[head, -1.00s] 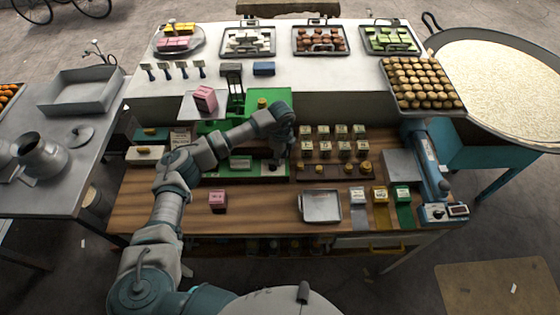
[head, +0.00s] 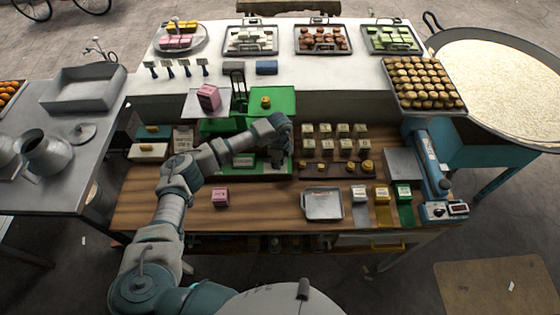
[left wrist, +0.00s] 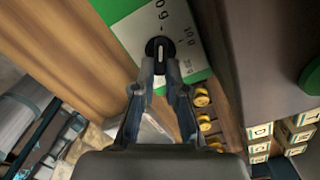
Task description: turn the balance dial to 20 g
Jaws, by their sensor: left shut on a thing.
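The green balance (head: 215,126) stands at the middle of the bench. A pink box (head: 209,95) is on its left pan and a small brass weight (head: 266,101) is on its right platform. In the left wrist view the balance's white dial face (left wrist: 185,30) carries printed numbers, and its black round dial knob (left wrist: 160,47) has a pale line running roughly up and down the picture. My left gripper (head: 276,166) reaches down to the balance's front right. In the left wrist view its fingertips (left wrist: 160,70) are shut on the knob. I cannot surely read the setting.
A rack of brass weights (head: 335,168) and several small boxes stand just right of the gripper. A pink box (head: 220,197) and a metal tray (head: 323,205) lie in front. A blue scale (head: 435,175) is at the right. The wooden front between box and tray is clear.

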